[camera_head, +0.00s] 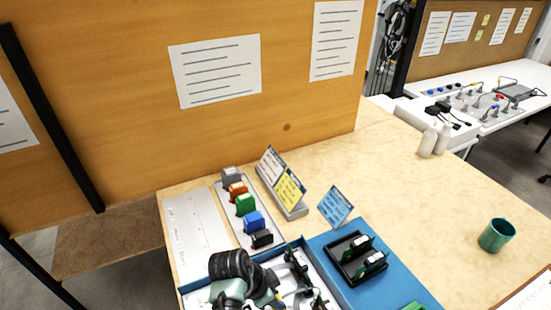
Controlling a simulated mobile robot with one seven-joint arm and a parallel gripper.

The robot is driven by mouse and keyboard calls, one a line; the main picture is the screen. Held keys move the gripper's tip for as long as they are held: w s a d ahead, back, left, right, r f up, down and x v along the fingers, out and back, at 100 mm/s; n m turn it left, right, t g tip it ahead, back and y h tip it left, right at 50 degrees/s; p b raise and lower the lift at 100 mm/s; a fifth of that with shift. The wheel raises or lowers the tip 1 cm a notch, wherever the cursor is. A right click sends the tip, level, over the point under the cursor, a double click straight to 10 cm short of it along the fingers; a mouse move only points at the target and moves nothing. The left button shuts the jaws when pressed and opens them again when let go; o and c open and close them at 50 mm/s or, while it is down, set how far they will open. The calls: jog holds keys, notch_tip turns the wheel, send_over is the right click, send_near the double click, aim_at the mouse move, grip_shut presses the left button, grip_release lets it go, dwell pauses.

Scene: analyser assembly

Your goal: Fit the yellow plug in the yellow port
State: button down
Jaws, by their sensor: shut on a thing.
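My gripper (271,297) is at the bottom of the head view, over the blue-rimmed tray, partly hidden by my own arm. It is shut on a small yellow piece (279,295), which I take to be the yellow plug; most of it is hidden. A row of coloured blocks stands on a light strip (229,208) behind and left of the gripper: grey (231,176), orange (238,191), green (245,204), blue (254,221) and black (262,239). I cannot make out a yellow port. The plug is apart from these blocks.
The blue-rimmed tray (303,243) holds dark and white parts. Right of it, a black holder (345,270) with green boards lies on a blue mat (391,283). Sign stands (281,181) rise behind.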

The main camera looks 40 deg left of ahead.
jog(key=shift+f+b, duration=0.3)
jog(key=shift+f, duration=0.1)
dwell(0.4)
jog(key=c, duration=0.5)
grip_release()
jog(key=shift+c, duration=0.2)
jog(key=shift+o, duration=0.2)
jog(key=shift+o, duration=1.4)
jog(key=shift+r, duration=0.1)
jog(key=shift+r+p, duration=3.4)
jog(key=shift+r, duration=0.05)
